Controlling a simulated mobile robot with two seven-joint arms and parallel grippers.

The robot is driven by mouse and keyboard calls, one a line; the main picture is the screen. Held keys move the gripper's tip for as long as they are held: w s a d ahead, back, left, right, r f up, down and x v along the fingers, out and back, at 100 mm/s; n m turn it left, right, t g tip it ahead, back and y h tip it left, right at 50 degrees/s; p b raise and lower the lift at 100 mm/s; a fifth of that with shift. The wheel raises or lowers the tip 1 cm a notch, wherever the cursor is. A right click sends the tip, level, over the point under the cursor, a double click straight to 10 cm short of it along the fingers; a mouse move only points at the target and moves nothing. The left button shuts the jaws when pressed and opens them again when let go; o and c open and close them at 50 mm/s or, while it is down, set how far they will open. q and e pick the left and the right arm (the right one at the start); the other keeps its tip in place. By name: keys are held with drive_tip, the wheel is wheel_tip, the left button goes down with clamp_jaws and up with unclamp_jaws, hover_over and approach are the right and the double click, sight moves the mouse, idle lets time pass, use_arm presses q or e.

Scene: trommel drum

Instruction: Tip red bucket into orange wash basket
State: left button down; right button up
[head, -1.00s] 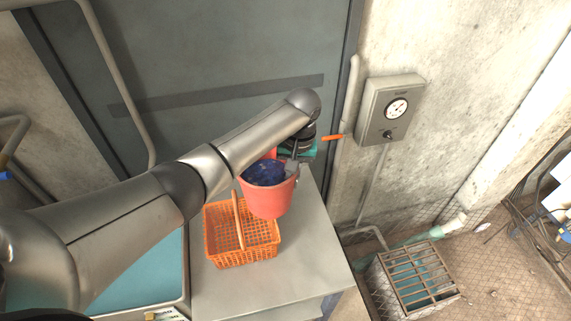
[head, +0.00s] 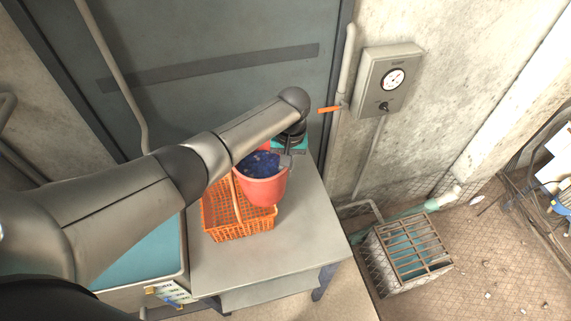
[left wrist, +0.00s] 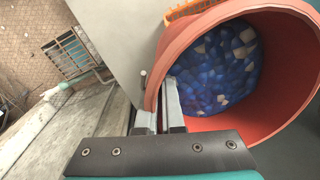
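The red bucket (head: 264,188) hangs in my left gripper (head: 287,158) above the grey table, slightly tilted. It holds many blue pieces and a few pale ones. In the left wrist view the left gripper (left wrist: 160,108) is shut on the rim of the bucket (left wrist: 275,128), with the blue contents (left wrist: 213,68) inside. The orange wash basket (head: 225,222), with an upright handle, stands on the table. The bucket is beside and above its right side and hides part of it. A strip of the basket (left wrist: 190,9) shows behind the bucket. My right gripper is not in view.
The grey table (head: 300,235) has free room right of and in front of the basket. A teal-topped unit (head: 135,255) stands left of the table. A gauge box (head: 388,78) is on the wall, and a barred cage (head: 408,252) is on the floor at right.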

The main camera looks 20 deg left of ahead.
use_arm(q)
drive_tip(key=shift+w+d+r+h+p, duration=0.15)
drive_tip(key=shift+r+h+p, duration=0.35)
drive_tip(key=shift+r+p, duration=0.45)
wheel_tip(320, 180, up, 5)
drive_tip(key=t+h+b, duration=0.1)
drive_tip(key=h+b, duration=0.1)
drive_tip(key=h, duration=0.1)
drive_tip(key=t+h+b, duration=0.2)
drive_tip(key=h, duration=0.1)
drive_tip(key=shift+r+h, duration=0.15)
drive_tip(key=shift+h, duration=0.15)
drive_tip(key=s+a+f+t+h+b, duration=0.1)
drive_tip(key=s+a+t+h+b, duration=0.3)
drive_tip(key=a+h+b, duration=0.6)
drive_tip(key=t+h+b, duration=0.1)
drive_tip(key=h+b, duration=0.1)
drive_tip(key=b, duration=1.1)
drive_tip(key=shift+s+a+f+b, duration=0.2)
drive_tip(key=shift+s+a+b, duration=0.05)
drive_tip(key=shift+a+b, duration=0.15)
